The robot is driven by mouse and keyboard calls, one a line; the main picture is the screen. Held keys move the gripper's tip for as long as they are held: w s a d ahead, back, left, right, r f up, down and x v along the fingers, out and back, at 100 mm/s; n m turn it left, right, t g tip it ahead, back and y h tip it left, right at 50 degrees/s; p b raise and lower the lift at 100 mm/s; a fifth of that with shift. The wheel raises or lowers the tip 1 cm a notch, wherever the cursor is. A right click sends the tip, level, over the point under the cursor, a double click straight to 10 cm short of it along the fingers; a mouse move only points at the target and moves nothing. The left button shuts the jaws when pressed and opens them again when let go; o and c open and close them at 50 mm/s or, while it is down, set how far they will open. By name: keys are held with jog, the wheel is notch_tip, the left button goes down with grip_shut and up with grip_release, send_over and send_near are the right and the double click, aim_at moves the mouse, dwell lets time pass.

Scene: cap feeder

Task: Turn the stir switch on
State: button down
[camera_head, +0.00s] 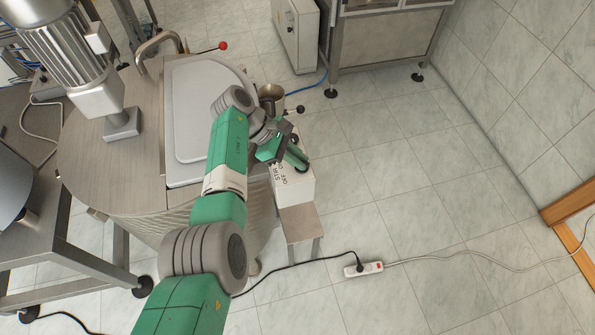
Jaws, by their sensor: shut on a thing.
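The stir switch is on a white box (300,190) beside the large steel vat. The box's top carries a printed label (280,178) that reads STIR, with OFF and ON. My gripper (299,163) is over the top of this box, at the end of my green and grey arm. Its fingers are shut on the stir switch, which is mostly hidden by the gripper. The way the switch points cannot be told from this view.
The round steel vat (110,165) has a grey lid (205,85). A black-knobbed lever (294,110) is just above my gripper. A red-knobbed lever (222,46) is farther back. A power strip (363,269) lies on the tiled floor, which is open at right.

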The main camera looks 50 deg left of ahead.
jog(key=shift+w+f+m+g+h+b, duration=0.2)
jog(key=shift+m+g+b, duration=0.3)
jog(key=shift+b, duration=1.15)
jog(key=shift+s+f+m+g+h+b, duration=0.1)
jog(key=shift+f+m+g+b, duration=0.35)
jog(key=shift+b, duration=1.2)
jog(key=shift+r+m+b, duration=0.45)
jog(key=shift+m+b, duration=0.1)
jog(key=shift+b, duration=0.5)
jog(key=shift+r, duration=0.15)
jog(key=c, duration=1.5)
grip_release()
jog(key=shift+o, duration=0.2)
